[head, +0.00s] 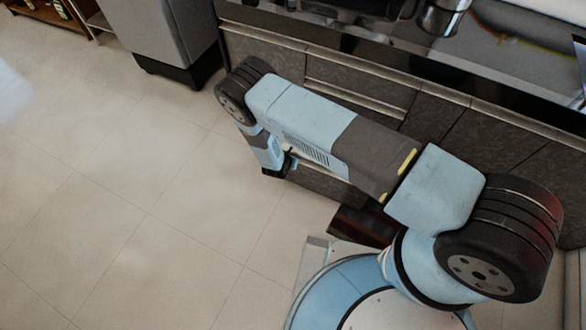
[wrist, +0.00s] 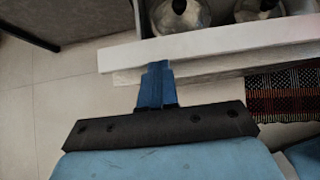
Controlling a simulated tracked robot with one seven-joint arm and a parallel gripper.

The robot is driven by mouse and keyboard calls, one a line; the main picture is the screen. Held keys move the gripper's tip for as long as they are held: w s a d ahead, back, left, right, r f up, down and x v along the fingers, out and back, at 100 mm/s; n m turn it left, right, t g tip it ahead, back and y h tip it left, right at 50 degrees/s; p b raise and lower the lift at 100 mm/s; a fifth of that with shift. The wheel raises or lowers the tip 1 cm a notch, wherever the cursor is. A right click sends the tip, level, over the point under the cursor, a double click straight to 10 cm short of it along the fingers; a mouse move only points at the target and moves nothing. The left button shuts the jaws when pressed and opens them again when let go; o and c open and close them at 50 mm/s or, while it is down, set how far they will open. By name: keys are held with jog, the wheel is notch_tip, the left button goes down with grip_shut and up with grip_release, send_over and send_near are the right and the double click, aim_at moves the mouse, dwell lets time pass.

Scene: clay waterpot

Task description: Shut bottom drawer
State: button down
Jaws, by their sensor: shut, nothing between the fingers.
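The bottom drawer (wrist: 215,45) stands open in the wrist view, seen from above with its pale front edge running across the picture. Two round metal-looking pots with dark knobs sit inside it, a left pot (wrist: 180,14) and a right pot (wrist: 258,8). My gripper (wrist: 157,68) is shut and empty, its blue fingers overlapping the drawer's front edge in the picture; I cannot tell if they touch it. In the head view my gripper (head: 290,162) is low by the cabinets, and part of the drawer front (head: 328,185) shows below my arm, which hides the rest.
A dark patterned rug (wrist: 285,95) lies on the floor at the right. A grey appliance (head: 168,35) stands left of the cabinets. The counter (head: 400,75) runs above the drawers. The tiled floor (head: 120,190) at the left is clear.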

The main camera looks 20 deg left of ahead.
jog(key=w+d, duration=0.1)
jog(key=w, duration=0.9)
jog(key=w+d, duration=0.2)
jog(key=w, duration=0.8)
jog(key=shift+w+d, duration=0.3)
jog(key=shift+w, duration=0.1)
jog(key=shift+s, duration=0.1)
